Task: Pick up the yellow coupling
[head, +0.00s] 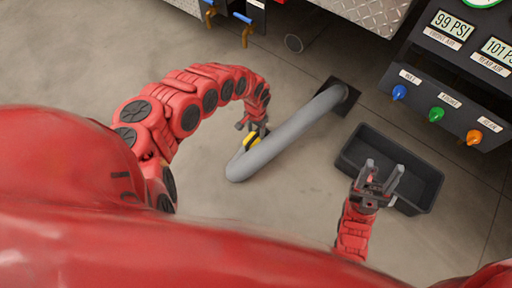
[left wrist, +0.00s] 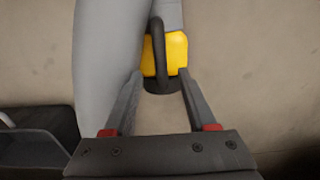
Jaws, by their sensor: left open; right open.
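The yellow coupling (head: 252,140) lies beside the lower end of a thick grey hose, partly hidden by my left gripper in the head view. In the left wrist view the yellow coupling (left wrist: 177,54) shows with a dark looped handle (left wrist: 159,45) in front of it and grey hose around it. My left gripper (head: 251,126) is open just above the coupling. In the left wrist view its fingertips (left wrist: 161,74) are on either side of the handle's dark base; I cannot tell whether they touch. My right gripper (head: 384,172) is open and empty over the black tray.
The grey hose (head: 290,133) runs to a black floor plate (head: 347,88). A black tray (head: 360,145) sits to the right. A panel with gauges and coloured knobs (head: 437,114) stands at the upper right. Blue-handled valves (head: 243,18) are at the top.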

